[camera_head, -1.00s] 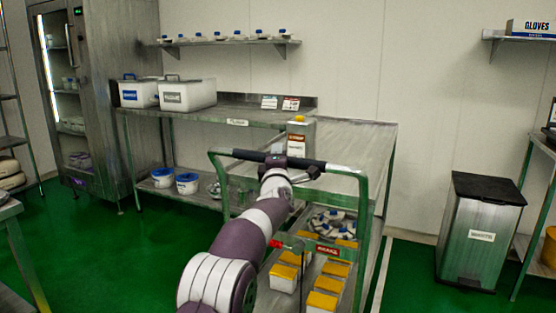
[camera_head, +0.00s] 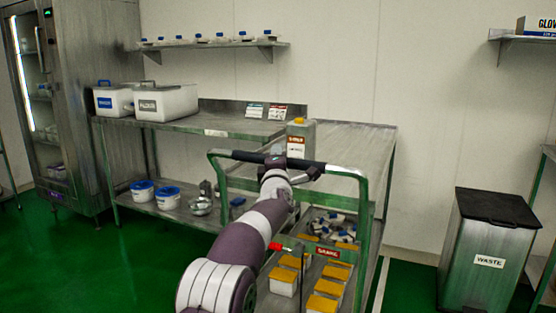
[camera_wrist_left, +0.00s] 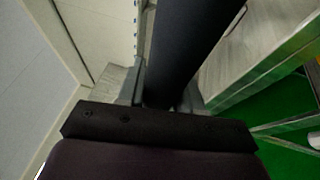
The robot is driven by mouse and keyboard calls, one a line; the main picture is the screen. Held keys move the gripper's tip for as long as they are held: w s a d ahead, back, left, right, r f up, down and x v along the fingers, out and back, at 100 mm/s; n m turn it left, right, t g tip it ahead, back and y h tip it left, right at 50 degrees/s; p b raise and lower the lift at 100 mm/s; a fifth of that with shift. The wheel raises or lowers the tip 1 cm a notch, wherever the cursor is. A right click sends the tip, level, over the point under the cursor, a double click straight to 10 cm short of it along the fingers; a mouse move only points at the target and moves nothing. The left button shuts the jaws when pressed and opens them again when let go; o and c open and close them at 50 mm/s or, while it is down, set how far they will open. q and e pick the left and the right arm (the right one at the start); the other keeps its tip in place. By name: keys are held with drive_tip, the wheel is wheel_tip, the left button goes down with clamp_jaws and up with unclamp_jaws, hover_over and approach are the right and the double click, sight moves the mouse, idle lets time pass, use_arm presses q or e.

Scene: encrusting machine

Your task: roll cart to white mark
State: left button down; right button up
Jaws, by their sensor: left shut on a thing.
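The cart has a green frame (camera_head: 364,215) and a black push handle (camera_head: 312,164), and stands in front of me in the head view. It carries white tubs with orange lids (camera_head: 283,281) on its lower shelf. My left gripper (camera_head: 275,167) is shut on the black handle near its middle; the handle also shows between the fingers in the left wrist view (camera_wrist_left: 188,45). A white strip (camera_head: 381,285) lies on the green floor just right of the cart; I cannot tell whether the cart touches it. My right gripper is out of view.
A steel table (camera_head: 225,123) with white bins stands along the back wall, left of the cart. A waste bin (camera_head: 490,245) stands on the right. A steel cabinet (camera_head: 85,110) is at the far left. Green floor (camera_head: 110,260) is clear at the left front.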

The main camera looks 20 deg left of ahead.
use_arm(q)
drive_tip(key=shift+w+f, duration=0.15)
drive_tip(key=shift+w, duration=0.05)
drive_tip(key=c, duration=0.8)
unclamp_jaws()
drive_tip(key=shift+s+d, duration=0.1)
drive_tip(key=shift+s, duration=0.15)
drive_tip(key=b+v, duration=0.1)
drive_tip(key=v, duration=1.1)
drive_tip(key=shift+s, duration=0.1)
